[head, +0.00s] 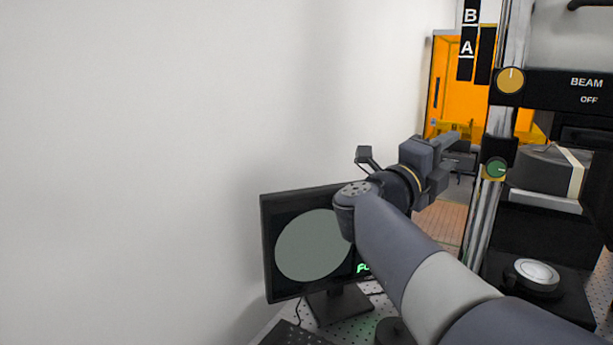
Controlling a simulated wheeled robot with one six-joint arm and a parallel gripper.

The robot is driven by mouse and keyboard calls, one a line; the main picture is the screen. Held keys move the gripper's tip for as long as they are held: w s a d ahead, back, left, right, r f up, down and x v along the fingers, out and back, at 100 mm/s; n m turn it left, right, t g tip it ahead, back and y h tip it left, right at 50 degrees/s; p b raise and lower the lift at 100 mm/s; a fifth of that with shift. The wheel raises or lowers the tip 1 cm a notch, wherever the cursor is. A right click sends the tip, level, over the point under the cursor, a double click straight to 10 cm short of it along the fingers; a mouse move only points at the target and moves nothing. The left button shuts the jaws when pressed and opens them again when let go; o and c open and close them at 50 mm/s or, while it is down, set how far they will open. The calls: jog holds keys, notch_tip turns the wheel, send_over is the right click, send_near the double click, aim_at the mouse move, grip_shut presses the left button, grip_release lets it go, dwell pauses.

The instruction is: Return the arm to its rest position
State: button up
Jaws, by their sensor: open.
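My arm reaches in from the lower right of the head view, bent at a joint in front of the monitor. My gripper (450,150) is at the arm's far end, pointing to the right and away, toward the chrome post. It is open, and I see nothing held in it. It appears in front of the orange area at the back, apart from the wall. How close it is to the post cannot be told from this view.
A monitor (282,285) showing a grey disc stands behind my arm. A chrome post (484,215) carries a yellow knob (510,80) and a green knob (496,168). A round optic (535,273) sits on a black base at right. A bare white wall (130,160) fills the left.

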jog(key=shift+f+x, duration=0.2)
jog(key=shift+x, duration=0.55)
jog(key=shift+f+x, duration=0.15)
jog(key=shift+x, duration=0.6)
jog(key=shift+d+p, duration=0.15)
jog(key=shift+p, duration=0.15)
